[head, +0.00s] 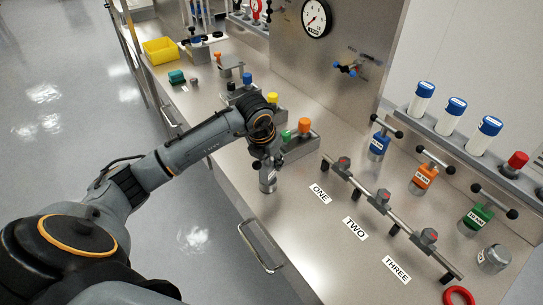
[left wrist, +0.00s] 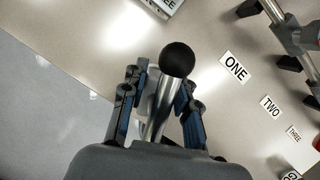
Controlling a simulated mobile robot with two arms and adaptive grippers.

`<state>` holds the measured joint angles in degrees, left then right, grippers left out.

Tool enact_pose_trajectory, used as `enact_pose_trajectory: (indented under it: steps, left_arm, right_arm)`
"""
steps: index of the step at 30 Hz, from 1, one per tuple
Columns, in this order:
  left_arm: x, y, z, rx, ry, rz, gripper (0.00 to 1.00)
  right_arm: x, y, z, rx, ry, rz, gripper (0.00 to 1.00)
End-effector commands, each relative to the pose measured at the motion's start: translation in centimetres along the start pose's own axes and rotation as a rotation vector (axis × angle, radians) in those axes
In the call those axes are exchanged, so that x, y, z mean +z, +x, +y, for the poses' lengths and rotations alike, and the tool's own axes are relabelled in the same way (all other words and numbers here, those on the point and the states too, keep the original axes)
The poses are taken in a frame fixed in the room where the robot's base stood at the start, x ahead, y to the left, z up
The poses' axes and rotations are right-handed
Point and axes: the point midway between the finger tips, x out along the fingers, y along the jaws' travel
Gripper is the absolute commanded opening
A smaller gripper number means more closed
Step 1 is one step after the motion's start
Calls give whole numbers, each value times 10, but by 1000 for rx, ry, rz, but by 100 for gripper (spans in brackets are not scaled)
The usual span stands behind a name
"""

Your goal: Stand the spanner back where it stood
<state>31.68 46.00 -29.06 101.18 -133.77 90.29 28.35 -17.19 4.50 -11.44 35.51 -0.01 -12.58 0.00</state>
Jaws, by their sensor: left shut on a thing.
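My left gripper (head: 268,164) is over the bench near its front edge, to the left of the label ONE. In the left wrist view its fingers (left wrist: 155,105) are shut on the spanner (left wrist: 158,118). A steel bar with a black ball end (left wrist: 177,60) shows between and beyond the fingers. In the head view a short grey cylinder (head: 267,184) shows under the gripper and looks like the spanner's lower part. I cannot tell whether it touches the bench. My right gripper is not in view.
A valve rail (head: 385,208) runs beside labels ONE (head: 320,193), TWO (head: 355,228) and THREE (head: 397,269). A block with coloured knobs (head: 300,140) lies behind the gripper.

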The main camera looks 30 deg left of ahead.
Motion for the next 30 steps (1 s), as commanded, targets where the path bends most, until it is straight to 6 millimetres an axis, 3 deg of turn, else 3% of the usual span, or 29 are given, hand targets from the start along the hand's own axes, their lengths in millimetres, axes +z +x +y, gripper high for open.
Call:
enact_pose_trajectory:
  steps: [11, 12, 15, 26, 30]
  left_arm:
    - [0, 4, 0, 0, 0, -6, 0]
    - [-1, 3, 0, 0, 0, -2, 38]
    - [-1, 3, 0, 0, 0, -2, 52]
    - [1, -1, 0, 0, -1, -3, 52]
    - [1, -19, 1, 2, 0, -7, 52]
  right_arm:
    - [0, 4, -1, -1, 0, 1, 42]
    - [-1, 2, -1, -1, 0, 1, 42]
    - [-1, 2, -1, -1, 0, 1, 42]
    - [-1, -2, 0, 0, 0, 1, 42]
    - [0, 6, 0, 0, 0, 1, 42]
